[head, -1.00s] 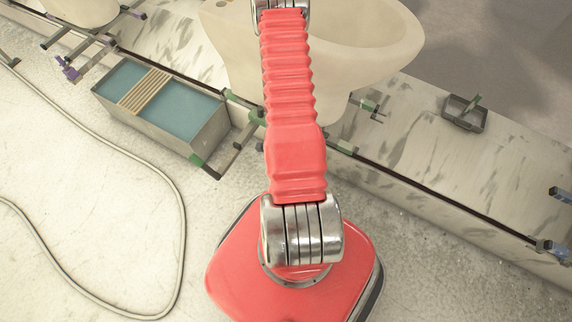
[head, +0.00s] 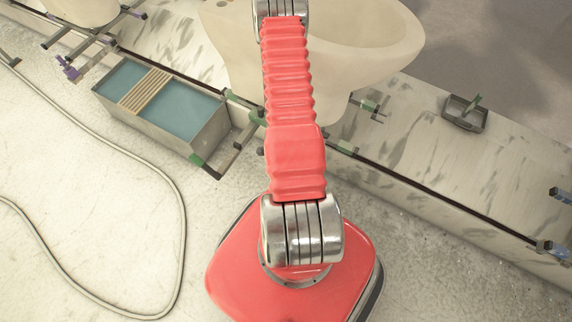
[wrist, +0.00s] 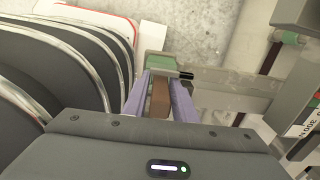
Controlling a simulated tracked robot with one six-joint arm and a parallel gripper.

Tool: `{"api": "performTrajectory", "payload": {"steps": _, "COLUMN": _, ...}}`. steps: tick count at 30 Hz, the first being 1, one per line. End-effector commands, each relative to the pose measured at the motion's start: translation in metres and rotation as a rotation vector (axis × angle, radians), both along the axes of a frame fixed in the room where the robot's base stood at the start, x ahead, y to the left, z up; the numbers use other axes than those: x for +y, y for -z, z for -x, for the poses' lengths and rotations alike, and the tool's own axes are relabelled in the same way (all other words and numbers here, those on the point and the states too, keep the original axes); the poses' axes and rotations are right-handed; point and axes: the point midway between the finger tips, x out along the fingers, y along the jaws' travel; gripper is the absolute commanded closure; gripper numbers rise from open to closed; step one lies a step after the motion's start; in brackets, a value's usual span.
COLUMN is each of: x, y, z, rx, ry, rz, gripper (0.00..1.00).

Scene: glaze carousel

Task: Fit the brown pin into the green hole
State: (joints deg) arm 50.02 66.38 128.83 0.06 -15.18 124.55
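In the wrist view my gripper (wrist: 159,88) has two purple fingers, closed against the sides of a brown pin (wrist: 160,97). The pin's far end is hard to make out. A green block (wrist: 153,64) lies just past the fingertips, in line with them, with a dark-tipped grey rod (wrist: 183,74) at its right side. I see no hole opening in it, and I cannot tell whether the pin touches it. In the head view my gripper is out of sight, and several green fittings, one of them a green end block (head: 198,159), sit along the ledge.
A tub of blue liquid (head: 190,108) with wooden slats stands left. A large cream basin (head: 370,70) rises behind my arm. A small grey tray (head: 463,121) rests on the marbled ledge (head: 420,150). A hose (head: 183,215) lies on the floor at left.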

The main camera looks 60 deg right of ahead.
Motion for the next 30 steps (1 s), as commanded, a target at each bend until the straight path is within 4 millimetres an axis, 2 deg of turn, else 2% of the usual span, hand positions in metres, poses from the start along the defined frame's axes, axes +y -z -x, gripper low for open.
{"api": "performTrajectory", "payload": {"steps": 10, "x": -0.001, "y": -0.014, "z": -0.001, "rx": -0.001, "ry": 0.0, "rz": 0.002, "gripper": 0.75}}
{"api": "performTrajectory", "payload": {"steps": 30, "x": -0.001, "y": -0.082, "z": 0.0, "rx": -0.001, "ry": 0.001, "rz": 0.002, "gripper": 0.75}}
